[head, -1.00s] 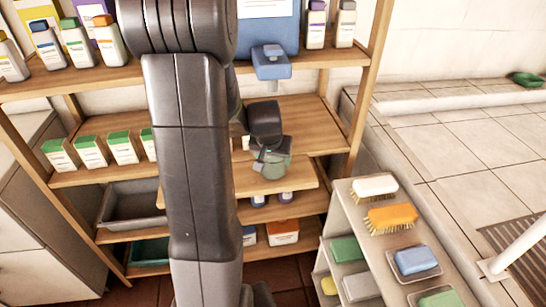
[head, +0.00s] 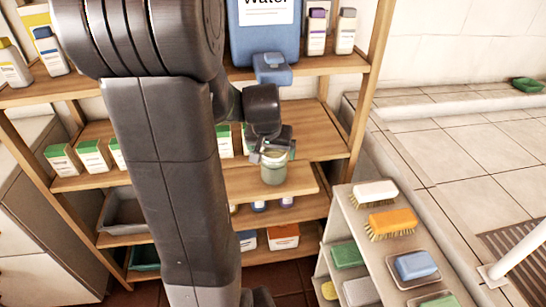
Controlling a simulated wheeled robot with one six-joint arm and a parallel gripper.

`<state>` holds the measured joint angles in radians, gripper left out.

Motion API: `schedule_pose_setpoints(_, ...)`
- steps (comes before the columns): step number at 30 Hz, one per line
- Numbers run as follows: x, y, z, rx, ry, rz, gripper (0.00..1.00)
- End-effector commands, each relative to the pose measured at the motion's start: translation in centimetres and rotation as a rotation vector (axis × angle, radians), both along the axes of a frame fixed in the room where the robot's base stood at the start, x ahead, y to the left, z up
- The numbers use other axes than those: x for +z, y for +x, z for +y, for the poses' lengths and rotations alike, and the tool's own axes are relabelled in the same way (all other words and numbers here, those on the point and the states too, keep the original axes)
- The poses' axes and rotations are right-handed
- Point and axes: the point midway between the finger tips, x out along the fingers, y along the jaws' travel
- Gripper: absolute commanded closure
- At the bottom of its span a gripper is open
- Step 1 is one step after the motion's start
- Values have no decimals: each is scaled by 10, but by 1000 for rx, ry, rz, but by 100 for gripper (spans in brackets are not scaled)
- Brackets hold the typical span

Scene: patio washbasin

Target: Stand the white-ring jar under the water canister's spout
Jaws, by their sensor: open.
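The blue water canister (head: 264,30) stands on the upper shelf, with its blue spout block (head: 272,68) jutting out over the front edge. A grey-green jar (head: 274,172) stands upright on the pull-out board (head: 240,186) below, near its front edge, roughly under the spout in the picture. A pale band shows near its top. My gripper (head: 273,150) is open at the top of the jar and partly hides its rim. Whether the fingers touch the jar cannot be told.
Green-topped cartons (head: 94,155) line the middle shelf at left. A side rack (head: 345,205) with brushes and soaps stands at front right. The middle shelf (head: 315,130) right of my gripper is clear.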

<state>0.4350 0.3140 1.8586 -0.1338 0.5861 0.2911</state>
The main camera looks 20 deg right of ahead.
Motion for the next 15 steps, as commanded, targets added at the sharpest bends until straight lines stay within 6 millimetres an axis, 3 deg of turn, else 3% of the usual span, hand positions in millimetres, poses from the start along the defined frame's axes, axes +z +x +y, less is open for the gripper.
schedule_pose_setpoints(6, 31, -10, 7, 1, -1, -3, 8)
schedule_pose_setpoints(15, 42, -14, 10, 1, 0, 1, 8)
